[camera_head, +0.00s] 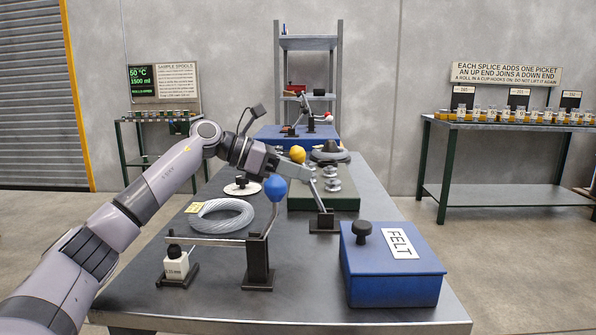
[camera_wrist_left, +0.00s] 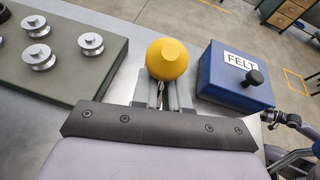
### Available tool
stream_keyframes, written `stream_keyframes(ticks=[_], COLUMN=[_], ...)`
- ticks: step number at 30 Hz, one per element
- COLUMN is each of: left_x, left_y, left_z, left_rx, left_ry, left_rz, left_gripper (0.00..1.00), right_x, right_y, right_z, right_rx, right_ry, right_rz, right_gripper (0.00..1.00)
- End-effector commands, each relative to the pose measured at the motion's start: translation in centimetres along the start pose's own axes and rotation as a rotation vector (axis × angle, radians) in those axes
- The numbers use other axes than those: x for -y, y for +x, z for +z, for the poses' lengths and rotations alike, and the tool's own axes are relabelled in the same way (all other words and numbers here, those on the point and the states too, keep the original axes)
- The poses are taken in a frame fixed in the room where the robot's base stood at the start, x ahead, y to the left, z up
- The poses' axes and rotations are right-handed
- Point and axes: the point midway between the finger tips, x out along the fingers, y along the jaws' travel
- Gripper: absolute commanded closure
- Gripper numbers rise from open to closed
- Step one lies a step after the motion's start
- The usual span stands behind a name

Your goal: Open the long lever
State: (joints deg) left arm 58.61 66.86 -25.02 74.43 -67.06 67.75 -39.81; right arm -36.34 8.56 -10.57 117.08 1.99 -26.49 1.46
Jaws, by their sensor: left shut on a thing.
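A lever with a yellow ball knob (camera_head: 297,153) rises at a tilt from a small black base (camera_head: 324,221) in the middle of the table. My left gripper (camera_head: 303,170) is shut on this lever just at the knob. In the left wrist view, the yellow knob (camera_wrist_left: 166,60) sits at the fingertips, and the fingers hide part of the lever. A second lever with a blue ball knob (camera_head: 275,187) stands nearer on a black post (camera_head: 258,262). A flat bar runs left from that post to a small white block (camera_head: 176,265).
A blue FELT box (camera_head: 392,270) with a black knob stands at the front right. A grey hose coil (camera_head: 220,216) lies left of the levers. A green plate (camera_head: 340,201) with metal rollers (camera_head: 331,178) lies behind the yellow lever. A blue box (camera_head: 290,138) stands at the far end.

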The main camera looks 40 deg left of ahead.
Motion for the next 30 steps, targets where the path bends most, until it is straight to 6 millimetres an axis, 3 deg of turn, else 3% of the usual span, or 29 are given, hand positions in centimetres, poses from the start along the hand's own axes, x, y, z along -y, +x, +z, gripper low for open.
stream_keyframes(ticks=[1, 13, 15, 18, 26, 30], left_x=[-0.7, -0.7, -0.7, -0.6, -0.4, -0.5], left_y=[-0.9, -0.9, -0.9, -0.8, -0.6, -1.6], left_z=[0.6, 0.6, 0.6, 0.6, 0.3, 0.3], left_rx=[0.017, 0.017, 0.016, 0.016, 0.01, 0.009], left_ry=[0.008, 0.008, 0.008, 0.006, 0.003, 0.003], left_rz=[0.033, 0.033, 0.032, 0.028, 0.018, 0.021], left_gripper=[1.0, 1.0, 0.7, 0.45, 0.45, 0.45], right_x=[0.0, 0.0, 0.0, 0.0, 0.0, 0.0], right_y=[0.0, -0.1, -0.1, -0.1, -0.1, 0.0], right_z=[0.0, 0.1, 0.1, 0.1, 0.2, 0.3], right_rx=[0.0, 0.003, 0.004, 0.004, 0.005, 0.005], right_ry=[0.001, 0.001, 0.001, 0.001, 0.001, 0.001], right_rz=[0.0, 0.0, 0.0, 0.0, 0.0, 0.0], right_gripper=[0.43, 0.43, 0.43, 0.43, 0.43, 0.43])
